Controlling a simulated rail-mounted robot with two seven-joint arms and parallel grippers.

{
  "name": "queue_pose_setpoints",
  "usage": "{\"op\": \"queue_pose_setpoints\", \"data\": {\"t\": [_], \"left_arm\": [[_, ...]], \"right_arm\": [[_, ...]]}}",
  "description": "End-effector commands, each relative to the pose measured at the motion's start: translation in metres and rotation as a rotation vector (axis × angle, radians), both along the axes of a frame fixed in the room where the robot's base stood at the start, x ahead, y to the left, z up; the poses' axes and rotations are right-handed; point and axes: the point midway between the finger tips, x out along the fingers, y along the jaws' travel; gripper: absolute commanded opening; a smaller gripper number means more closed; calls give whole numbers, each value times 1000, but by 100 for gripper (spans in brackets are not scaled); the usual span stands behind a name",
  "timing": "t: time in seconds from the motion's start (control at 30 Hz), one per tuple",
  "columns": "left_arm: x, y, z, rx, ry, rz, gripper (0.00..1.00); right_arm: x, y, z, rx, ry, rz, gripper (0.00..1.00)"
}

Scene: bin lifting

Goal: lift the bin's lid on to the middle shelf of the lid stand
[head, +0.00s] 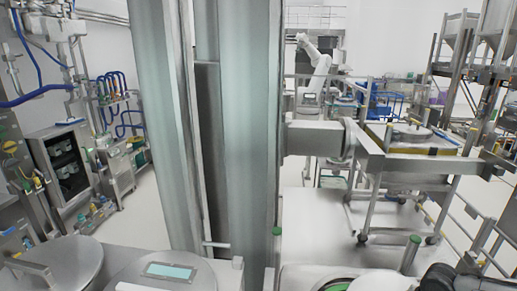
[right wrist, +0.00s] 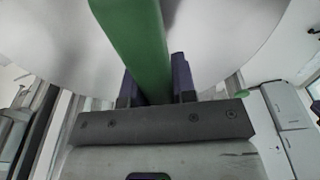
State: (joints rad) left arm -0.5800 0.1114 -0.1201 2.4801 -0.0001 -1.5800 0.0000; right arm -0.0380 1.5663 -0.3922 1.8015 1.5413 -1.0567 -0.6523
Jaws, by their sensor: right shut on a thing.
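In the right wrist view my right gripper (right wrist: 157,88) is shut on the green handle (right wrist: 137,35) of the lid. The lid's pale metal disc (right wrist: 225,40) spreads above and behind the fingers on both sides. In the head view a round metal rim with a green part inside (head: 335,285) is cut off by the bottom edge. I cannot tell whether it is the lid or the bin. Part of a dark arm (head: 450,277) of mine shows at the bottom right. My left gripper is out of view. I cannot pick out the stand's middle shelf.
A tall metal column (head: 250,130) blocks the middle of the head view. Round metal covers (head: 65,262) lie at the bottom left. A wheeled metal frame (head: 400,180) stands at the right. Posts with green tops (head: 414,240) rise near the front. Pale floor is open at the left.

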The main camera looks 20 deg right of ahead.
Motion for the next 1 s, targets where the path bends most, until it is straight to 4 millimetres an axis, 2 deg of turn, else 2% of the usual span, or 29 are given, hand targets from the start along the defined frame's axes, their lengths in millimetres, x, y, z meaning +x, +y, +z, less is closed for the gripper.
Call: {"op": "queue_pose_setpoints", "data": {"t": [0.27,0.47,0.77,1.0], "left_arm": [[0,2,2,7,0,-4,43],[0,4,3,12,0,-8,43],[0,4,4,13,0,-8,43],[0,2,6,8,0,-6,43]], "right_arm": [[9,72,-1,7,-14,-190,0],[18,129,7,8,-16,-322,0],[30,211,34,7,-14,-491,0],[35,271,66,7,-14,-620,0]]}}
